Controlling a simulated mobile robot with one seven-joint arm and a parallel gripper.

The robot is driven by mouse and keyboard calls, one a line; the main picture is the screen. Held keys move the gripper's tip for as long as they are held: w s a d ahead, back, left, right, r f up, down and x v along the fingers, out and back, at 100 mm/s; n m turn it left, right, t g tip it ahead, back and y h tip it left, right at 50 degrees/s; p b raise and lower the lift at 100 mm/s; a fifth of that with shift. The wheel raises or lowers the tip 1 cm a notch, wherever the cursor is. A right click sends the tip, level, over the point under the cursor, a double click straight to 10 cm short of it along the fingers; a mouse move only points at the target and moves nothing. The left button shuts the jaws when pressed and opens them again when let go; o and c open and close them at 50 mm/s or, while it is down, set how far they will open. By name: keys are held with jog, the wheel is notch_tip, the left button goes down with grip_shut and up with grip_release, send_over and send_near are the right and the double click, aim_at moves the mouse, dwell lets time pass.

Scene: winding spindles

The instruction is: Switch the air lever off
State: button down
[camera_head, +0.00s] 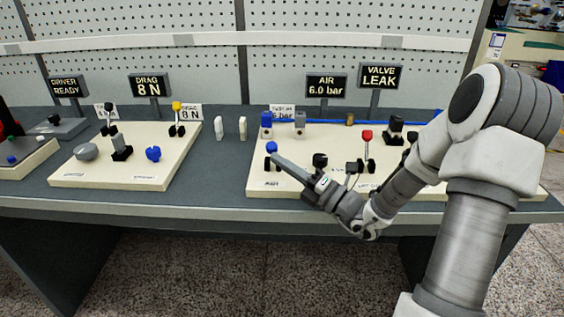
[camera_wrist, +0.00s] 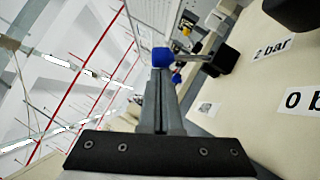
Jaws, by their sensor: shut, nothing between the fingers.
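The air panel (camera_head: 258,179) is a cream board on the right half of the bench. A lever with a blue knob (camera_head: 271,148) stands upright at its front left, and I take it for the air lever. My gripper (camera_head: 277,159) is shut and empty, reaching left over the board, with its tips at or close to the blue knob. In the wrist view the blue knob (camera_wrist: 162,57) shows right at the end of the shut fingers (camera_wrist: 163,75). I cannot tell whether they touch. The air sign (camera_head: 326,86) reads 6.0 bar.
A red-knobbed lever (camera_head: 367,135) and a black knob (camera_head: 320,160) stand on the same board near my arm. A blue block (camera_head: 266,124) and a blue hose lie behind. A second cream board (camera_head: 70,172) is at left. The valve sign (camera_head: 381,76) reads LEAK.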

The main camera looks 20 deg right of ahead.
jog(key=shift+w+r+p, duration=0.1)
jog(key=shift+r+p, duration=0.1)
jog(key=shift+p, duration=0.55)
jog(key=shift+w+r+m+h+p, duration=0.1)
jog(key=shift+r+m+h+p, duration=0.2)
jog(key=shift+p, duration=0.55)
jog(key=m+p, duration=0.1)
jog(key=p, duration=0.2)
jog(key=w+r+m+g+h+p, duration=0.1)
jog(key=p, duration=0.3)
jog(key=shift+d+r, duration=0.2)
jog(key=shift+r, duration=0.1)
jog(key=w+d+r+m+g+h+p, duration=0.1)
jog(key=w+m+g+p, duration=0.3)
jog(key=p, duration=1.5)
jog(key=shift+w+d+r+m+h, duration=0.2)
jog(key=shift+w+d+m+h, duration=0.3)
jog(key=shift+w+m, duration=0.55)
jog(key=shift+p, duration=0.3)
